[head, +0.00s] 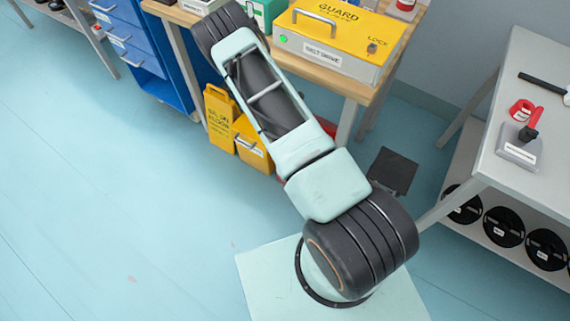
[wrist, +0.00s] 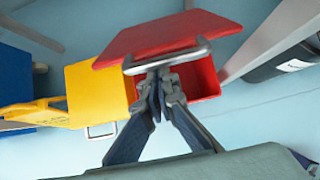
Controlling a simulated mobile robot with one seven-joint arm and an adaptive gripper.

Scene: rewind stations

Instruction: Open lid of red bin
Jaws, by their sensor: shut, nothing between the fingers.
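The red bin (wrist: 206,78) is in the middle of the wrist view. Its red lid (wrist: 150,36) is tilted up from the body, and part of the darker inside shows below the lid. A silver bar handle (wrist: 190,53) runs along the lid's near edge. My gripper (wrist: 158,78) is shut and empty, with its fingertips at the handle, overlapping it in the picture. I cannot tell whether they touch it. In the head view only a sliver of the red bin (head: 328,128) shows behind my arm, and my fingers are hidden.
Yellow bins (head: 220,118) stand left of the red bin under the wooden bench (head: 335,78); one yellow bin (wrist: 88,88) shows in the wrist view. A blue drawer unit (head: 135,45) stands further left. A grey table (head: 535,100) is at right. Floor at left is clear.

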